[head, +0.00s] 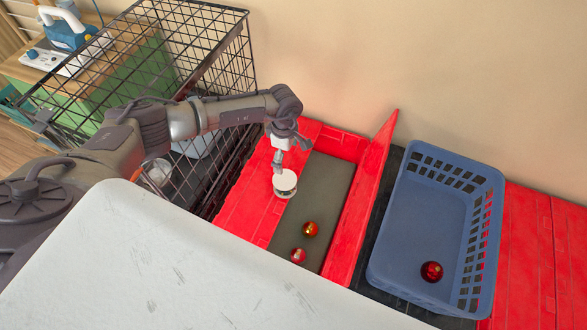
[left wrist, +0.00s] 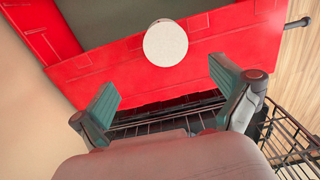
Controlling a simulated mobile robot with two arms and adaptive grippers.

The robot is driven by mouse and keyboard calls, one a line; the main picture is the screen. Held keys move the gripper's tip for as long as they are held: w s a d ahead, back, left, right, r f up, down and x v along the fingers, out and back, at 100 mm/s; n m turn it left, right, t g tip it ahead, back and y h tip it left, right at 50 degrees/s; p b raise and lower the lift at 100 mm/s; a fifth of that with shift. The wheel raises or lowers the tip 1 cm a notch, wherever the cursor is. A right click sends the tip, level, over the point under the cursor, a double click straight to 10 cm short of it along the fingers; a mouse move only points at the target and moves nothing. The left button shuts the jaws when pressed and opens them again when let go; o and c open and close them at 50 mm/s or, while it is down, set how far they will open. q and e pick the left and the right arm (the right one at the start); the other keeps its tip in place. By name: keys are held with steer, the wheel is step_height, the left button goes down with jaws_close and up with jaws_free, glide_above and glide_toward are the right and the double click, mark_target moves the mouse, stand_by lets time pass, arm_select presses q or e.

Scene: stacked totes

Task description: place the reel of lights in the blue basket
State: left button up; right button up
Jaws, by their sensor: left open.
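The reel of lights (head: 285,183) shows as a small white disc with a darker rim below it, at the left side of the open red tote's grey floor. The white disc also shows in the left wrist view (left wrist: 165,43). My left gripper (head: 279,164) is just above and beside the reel in the head view. In the left wrist view its fingers (left wrist: 163,76) are open and spread, with nothing between them; the reel lies beyond the tips. The blue basket (head: 418,163) stands to the right of the tote, with a red ball (head: 431,271) inside. My right gripper is not in view.
The red tote (head: 235,200) has raised flaps and holds two red balls (head: 310,229) (head: 298,255). A black wire crate (head: 215,62) stands behind my left arm. A white surface (head: 190,270) fills the front. Another red lid (head: 530,255) lies right of the basket.

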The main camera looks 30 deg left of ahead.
mark_target(285, 179)
arm_select(q)
steer(key=f+b, duration=0.4)
steer(key=f, duration=0.1)
steer(key=s+f+b, duration=0.1)
steer(key=f+b, duration=0.1)
steer(key=shift+f, duration=0.2)
steer(key=shift+w+f, duration=0.1)
steer(key=shift+f, duration=0.3)
steer(key=shift+f+b, duration=0.35)
steer(key=shift+b, duration=0.05)
step_height(285, 179, down, 4)
steer(key=b, duration=0.3)
steer(key=shift+f, duration=0.2)
steer(key=shift+a+r, duration=0.1)
